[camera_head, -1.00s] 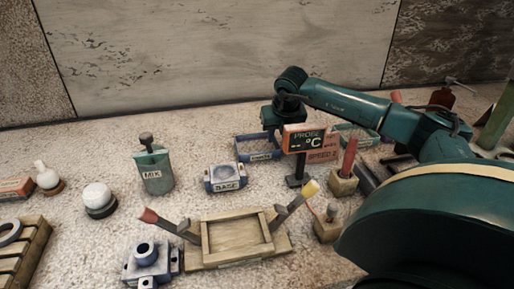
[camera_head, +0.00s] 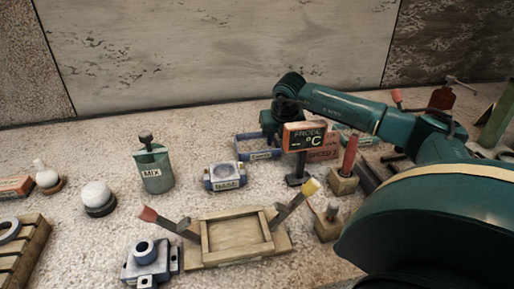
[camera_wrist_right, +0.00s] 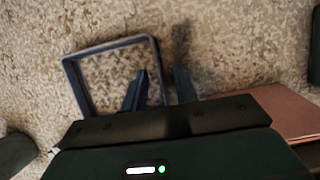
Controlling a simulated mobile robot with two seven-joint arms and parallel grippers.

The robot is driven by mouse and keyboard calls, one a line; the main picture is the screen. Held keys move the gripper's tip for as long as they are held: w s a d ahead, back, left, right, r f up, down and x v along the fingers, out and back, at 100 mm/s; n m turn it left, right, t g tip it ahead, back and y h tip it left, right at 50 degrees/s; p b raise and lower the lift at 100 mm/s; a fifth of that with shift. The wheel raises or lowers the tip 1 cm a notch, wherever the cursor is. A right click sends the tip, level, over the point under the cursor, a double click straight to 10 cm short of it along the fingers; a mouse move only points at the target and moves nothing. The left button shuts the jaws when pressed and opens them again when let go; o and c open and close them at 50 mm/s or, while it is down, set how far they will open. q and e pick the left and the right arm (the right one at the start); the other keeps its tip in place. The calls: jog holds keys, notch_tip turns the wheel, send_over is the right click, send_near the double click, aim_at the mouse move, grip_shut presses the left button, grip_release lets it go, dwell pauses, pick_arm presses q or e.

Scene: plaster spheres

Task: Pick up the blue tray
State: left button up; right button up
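The blue tray (camera_head: 246,156) is a shallow, open rectangular box with a pale label on its front wall, standing on the speckled counter. In the right wrist view its rim (camera_wrist_right: 110,45) shows as a bluish-grey frame around bare floor. My right gripper (camera_wrist_right: 161,88) is open: one finger is over the inside of the tray, the other outside, with a side wall between them. No firm contact shows. In the head view my right gripper (camera_head: 271,134) reaches down at the tray's right end, partly hidden by the probe display. My left gripper is not in view.
The probe display (camera_head: 304,137) stands close to the tray's right. The blue base block (camera_head: 225,177) is in front, the green MIX container (camera_head: 154,168) to the left. A green tray (camera_head: 366,139) lies behind the display. A wooden frame (camera_head: 238,238) stands in the foreground.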

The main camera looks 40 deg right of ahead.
grip_shut()
jog(key=shift+r, duration=0.1)
dwell(0.5)
